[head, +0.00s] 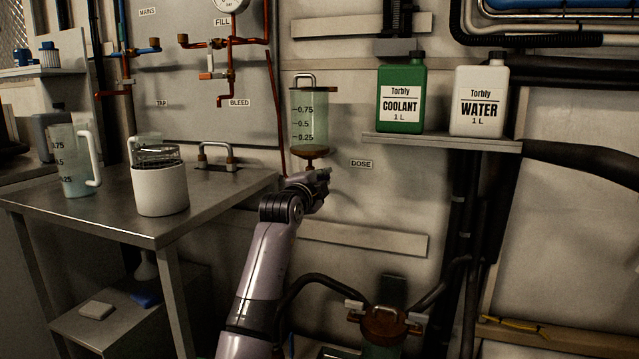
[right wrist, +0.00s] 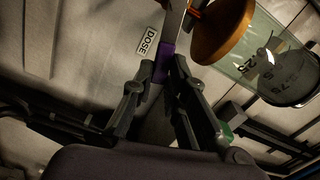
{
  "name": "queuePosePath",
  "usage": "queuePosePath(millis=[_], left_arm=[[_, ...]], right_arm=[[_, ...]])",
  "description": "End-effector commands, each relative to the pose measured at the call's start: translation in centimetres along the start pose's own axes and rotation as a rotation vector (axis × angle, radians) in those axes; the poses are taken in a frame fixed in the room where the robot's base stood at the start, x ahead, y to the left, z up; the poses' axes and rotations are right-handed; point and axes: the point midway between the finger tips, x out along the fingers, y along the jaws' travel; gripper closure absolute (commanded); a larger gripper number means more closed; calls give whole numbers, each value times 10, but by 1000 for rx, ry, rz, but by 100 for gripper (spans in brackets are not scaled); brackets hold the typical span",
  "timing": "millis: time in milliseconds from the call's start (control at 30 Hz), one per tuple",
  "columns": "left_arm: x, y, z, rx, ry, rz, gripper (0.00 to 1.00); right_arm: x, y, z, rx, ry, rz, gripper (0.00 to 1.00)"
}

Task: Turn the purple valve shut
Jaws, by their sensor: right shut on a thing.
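The purple valve (right wrist: 167,51) shows in the right wrist view as a small purple lever near the DOSE label (right wrist: 148,41). My right gripper (right wrist: 164,66) is shut on this lever, one finger on each side of it. In the head view my right gripper (head: 321,178) is at the outlet below the clear dosing cylinder (head: 309,120); it hides the valve there. The valve's exact angle cannot be told. My left gripper is not in view.
A green coolant bottle (head: 401,108) and a white water bottle (head: 478,103) stand on a wall shelf (head: 440,142) at the right. A steel table (head: 110,217) at the left holds a jug (head: 75,172) and a white container (head: 160,190). Black hoses run below right.

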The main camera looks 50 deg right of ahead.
Motion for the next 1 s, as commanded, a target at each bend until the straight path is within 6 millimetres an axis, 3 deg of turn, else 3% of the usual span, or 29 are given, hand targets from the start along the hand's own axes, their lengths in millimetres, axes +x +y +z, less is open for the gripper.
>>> queuePosePath(millis=[500,1000], left_arm=[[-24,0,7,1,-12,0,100],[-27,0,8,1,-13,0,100]], right_arm=[[0,22,3,290,1,4,100],[0,28,5,342,0,14,100]])
